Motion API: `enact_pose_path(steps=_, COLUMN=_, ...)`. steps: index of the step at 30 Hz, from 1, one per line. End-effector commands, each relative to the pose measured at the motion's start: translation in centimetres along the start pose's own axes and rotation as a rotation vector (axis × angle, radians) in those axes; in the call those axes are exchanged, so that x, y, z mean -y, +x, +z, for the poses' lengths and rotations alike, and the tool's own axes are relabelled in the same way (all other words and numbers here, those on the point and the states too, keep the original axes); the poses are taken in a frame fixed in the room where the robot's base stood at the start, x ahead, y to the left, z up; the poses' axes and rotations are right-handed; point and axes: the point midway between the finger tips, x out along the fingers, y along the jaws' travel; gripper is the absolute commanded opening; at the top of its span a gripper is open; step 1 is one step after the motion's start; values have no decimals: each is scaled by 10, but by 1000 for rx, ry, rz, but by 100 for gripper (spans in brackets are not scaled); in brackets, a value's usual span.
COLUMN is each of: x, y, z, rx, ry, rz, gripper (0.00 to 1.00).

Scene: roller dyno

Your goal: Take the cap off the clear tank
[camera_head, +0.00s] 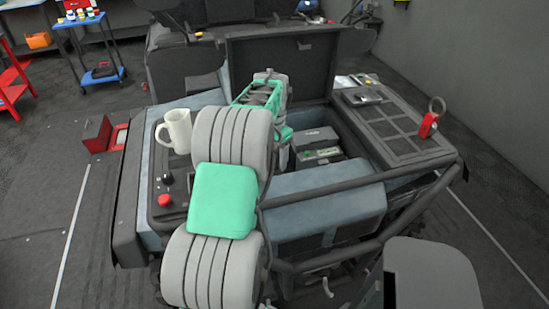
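I cannot make out the clear tank or its cap in the head view. My grey and green arm reaches up from the bottom centre over the machine and hides part of the open bay. The far end of my arm, with my gripper (268,88), is above the bay in front of the raised dark lid (280,68). The fingers are not clear, so I cannot tell whether they are open or shut, or whether they touch anything.
A white mug (178,131) stands on the left panel, near a red button (165,200). A red tag (428,125) with a ring lies on the right panel. A dark bar (365,183) crosses the front right.

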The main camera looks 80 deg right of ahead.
Motion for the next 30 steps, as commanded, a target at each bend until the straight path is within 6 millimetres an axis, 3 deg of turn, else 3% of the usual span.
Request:
enact_pose_path(steps=4, x=0, y=0, z=0, rx=0, ry=0, rz=0, gripper=23)
enact_pose_path(steps=30, x=0, y=-28, z=0, rx=-1, ry=0, rz=0, gripper=23)
